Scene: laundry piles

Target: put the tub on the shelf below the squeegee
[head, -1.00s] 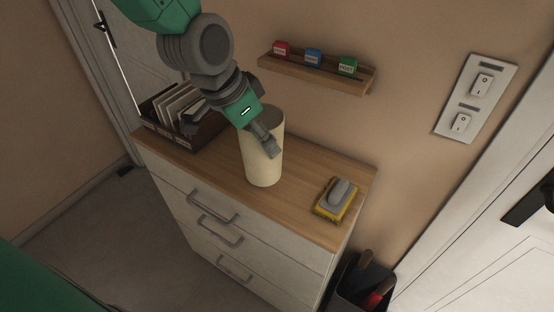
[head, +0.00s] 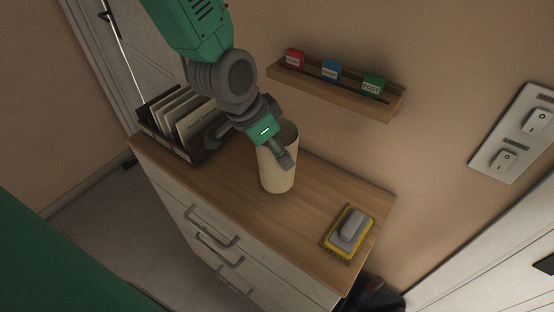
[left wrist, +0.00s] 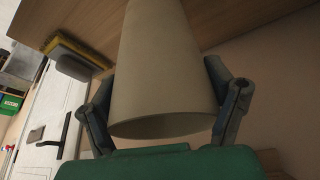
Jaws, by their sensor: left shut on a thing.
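The tub is a tall cream open-topped cylinder (head: 276,172), upright over the dresser top in the head view. I cannot tell whether its base touches the wood. My left gripper (head: 283,152) reaches down from the upper left and is shut on the tub, near its rim. In the left wrist view the tub (left wrist: 165,75) fills the middle, between the two fingers of my left gripper (left wrist: 165,105). A wooden wall shelf (head: 330,92) holds a red, a blue and a green box. No squeegee can be made out. My right gripper is not in view.
A grey and yellow brush or sponge (head: 349,232) lies on the dresser top (head: 318,203) at right. A dark organizer with papers (head: 183,125) stands at left, close to my left wrist. Bare wood lies between tub and brush. Light switches (head: 519,135) are on the wall.

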